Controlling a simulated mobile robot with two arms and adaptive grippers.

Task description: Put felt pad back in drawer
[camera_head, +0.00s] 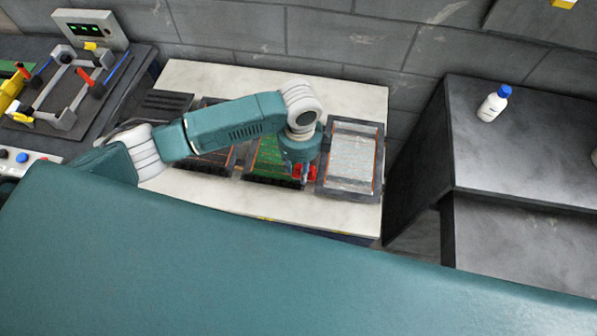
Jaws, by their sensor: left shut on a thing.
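My left gripper (304,174) points down over the white worktop, between the green tray and the pale grey tray. It is shut on a small red piece (311,172), mostly hidden by the fingers; I cannot tell if this is the felt pad. The green tray (262,160) is partly covered by my arm. The pale grey tray (351,160) lies just right of the gripper. No drawer can be made out for certain. My right gripper is not in view.
A dark cabinet (515,160) stands at the right, with a white bottle with a blue cap (493,104) on top. A bench with a metal frame fixture (70,85) and a control box (92,29) is at the left. The white worktop (290,80) is clear at the back.

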